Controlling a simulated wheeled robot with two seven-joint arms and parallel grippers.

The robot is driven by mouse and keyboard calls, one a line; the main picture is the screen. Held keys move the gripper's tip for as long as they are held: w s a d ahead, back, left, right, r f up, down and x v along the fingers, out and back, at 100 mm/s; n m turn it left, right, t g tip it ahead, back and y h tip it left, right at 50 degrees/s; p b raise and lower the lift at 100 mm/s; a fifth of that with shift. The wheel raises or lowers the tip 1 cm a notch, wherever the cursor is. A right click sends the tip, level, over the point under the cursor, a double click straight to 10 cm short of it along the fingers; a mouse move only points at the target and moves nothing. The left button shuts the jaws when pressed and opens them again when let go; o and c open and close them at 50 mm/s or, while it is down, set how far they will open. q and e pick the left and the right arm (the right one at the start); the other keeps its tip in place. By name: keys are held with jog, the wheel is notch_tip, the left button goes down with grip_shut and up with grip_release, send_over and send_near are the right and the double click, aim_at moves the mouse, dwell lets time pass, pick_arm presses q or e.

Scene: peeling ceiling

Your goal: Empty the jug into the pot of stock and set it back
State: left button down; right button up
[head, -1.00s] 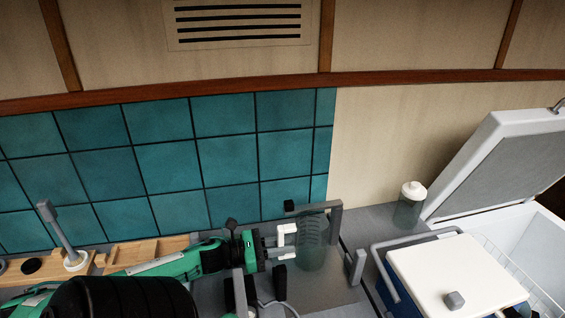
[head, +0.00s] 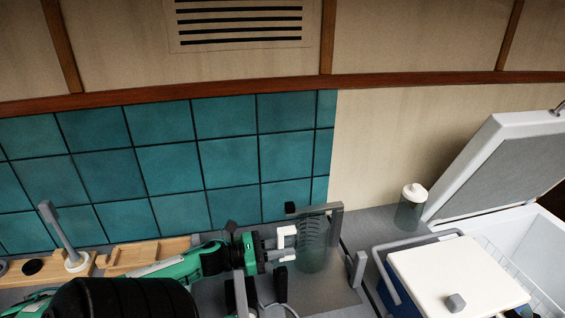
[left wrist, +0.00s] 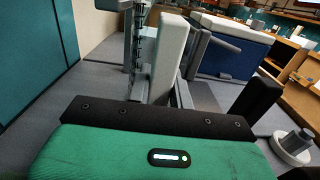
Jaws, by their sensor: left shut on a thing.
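A see-through greenish jug (head: 312,258) with ridges or marks on its side stands upright at the right end of the tiled wall in the head view. My left gripper (head: 278,246) reaches it from the left and is shut on its pale handle (head: 287,237). In the left wrist view a pale upright bar (left wrist: 168,58) is close in front of my green wrist, with part of a marked clear wall to its left. I cannot make out the pot of stock for certain. My right gripper does not show.
Grey bars (head: 336,222) stand close around the jug. A lidded jar (head: 410,212) stands to the right, near a cooler with a white lid (head: 455,275) and an open white chest (head: 545,245).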

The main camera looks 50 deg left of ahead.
pick_arm(q)
jog(key=shift+d+f+b, duration=0.15)
jog(key=shift+f+b, duration=0.45)
jog(key=shift+f, duration=0.1)
jog(key=shift+d+f, duration=0.1)
jog(key=shift+d, duration=0.05)
jog(key=c, duration=1.4)
grip_release()
jog(key=shift+o, duration=1.2)
jog(key=shift+d, duration=0.1)
jog(key=shift+f, duration=0.15)
